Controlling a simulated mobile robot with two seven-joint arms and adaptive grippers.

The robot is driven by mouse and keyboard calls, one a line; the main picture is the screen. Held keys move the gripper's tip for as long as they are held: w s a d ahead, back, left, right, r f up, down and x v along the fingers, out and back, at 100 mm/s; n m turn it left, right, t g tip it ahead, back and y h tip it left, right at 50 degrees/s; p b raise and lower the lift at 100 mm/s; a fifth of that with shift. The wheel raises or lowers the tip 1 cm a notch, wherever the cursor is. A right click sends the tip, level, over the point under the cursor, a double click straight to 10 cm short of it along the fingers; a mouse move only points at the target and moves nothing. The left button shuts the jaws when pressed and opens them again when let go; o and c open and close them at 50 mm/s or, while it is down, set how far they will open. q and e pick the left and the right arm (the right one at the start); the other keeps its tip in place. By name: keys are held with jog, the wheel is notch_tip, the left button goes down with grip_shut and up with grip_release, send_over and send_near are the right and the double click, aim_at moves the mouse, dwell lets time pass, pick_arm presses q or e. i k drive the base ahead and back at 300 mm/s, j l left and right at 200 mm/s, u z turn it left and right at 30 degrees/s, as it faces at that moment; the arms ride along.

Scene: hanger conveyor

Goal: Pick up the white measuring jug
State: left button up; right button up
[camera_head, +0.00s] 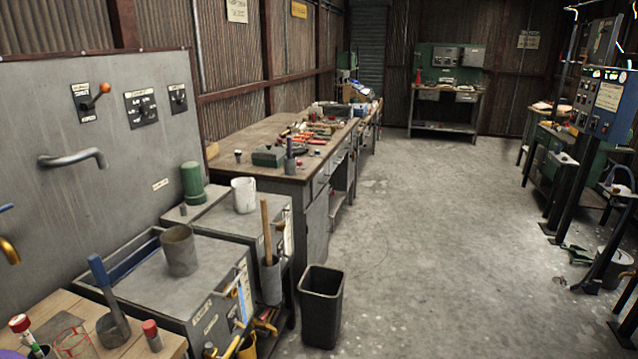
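The white measuring jug (243,196) stands upright on top of a low grey cabinet, left of the picture's middle. Nothing touches or covers it. A grey cylindrical cup (179,252) stands nearer on a second grey box. A green cylindrical object (192,182) stands to the left of the jug, beside the wall panel. Neither of my grippers shows in the head view.
A wooden workbench (240,162) with scattered tools stands behind the cabinet. A black bin (321,306) stands on the floor in front. A wooden-handled tool (266,228) rises near the jug. The concrete floor (440,250) is clear in the middle.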

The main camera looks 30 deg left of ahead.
aim_at(243, 189)
jog(key=i, duration=1.65)
jog(key=i+u, duration=0.1)
jog(key=i, duration=0.7)
jog(key=i+l+u, duration=0.1)
jog(key=i, duration=0.7)
jog(key=i+l+u, duration=0.1)
jog(key=u, duration=1.6)
